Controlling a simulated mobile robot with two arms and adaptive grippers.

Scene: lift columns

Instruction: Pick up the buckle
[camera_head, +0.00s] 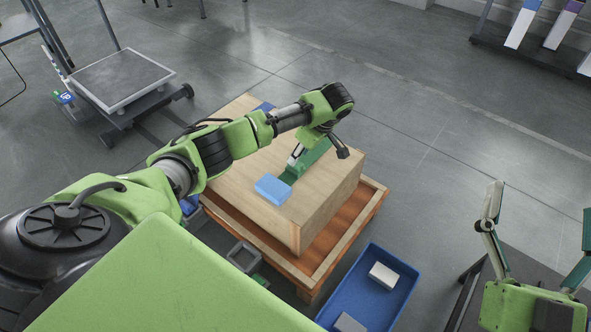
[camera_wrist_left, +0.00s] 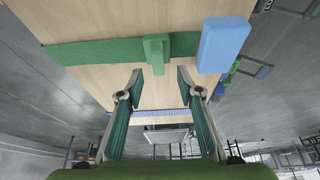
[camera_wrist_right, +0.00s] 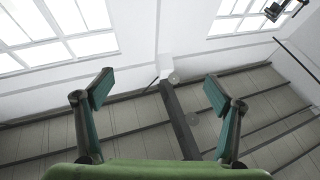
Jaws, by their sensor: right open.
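The green buckle (camera_wrist_left: 154,55) sits on a green strap (camera_wrist_left: 85,51) that runs across the top of a wooden crate (camera_head: 245,185). In the left wrist view it lies just beyond my open left gripper (camera_wrist_left: 160,76), roughly centred between the fingertips, with nothing held. In the head view my left gripper (camera_head: 318,156) is over the crate top, and the arm hides much of the strap and buckle. My right gripper (camera_head: 540,215) is open and empty at the right edge, away from the crate; the right wrist view shows its spread fingers (camera_wrist_right: 158,85).
A light blue block (camera_head: 273,189) lies on the crate beside the strap. The crate stands on a wooden pallet (camera_head: 373,204). A blue bin (camera_head: 408,281) with pale blocks is in front right. A wheeled cart (camera_head: 122,80) stands back left. Floor behind the crate is clear.

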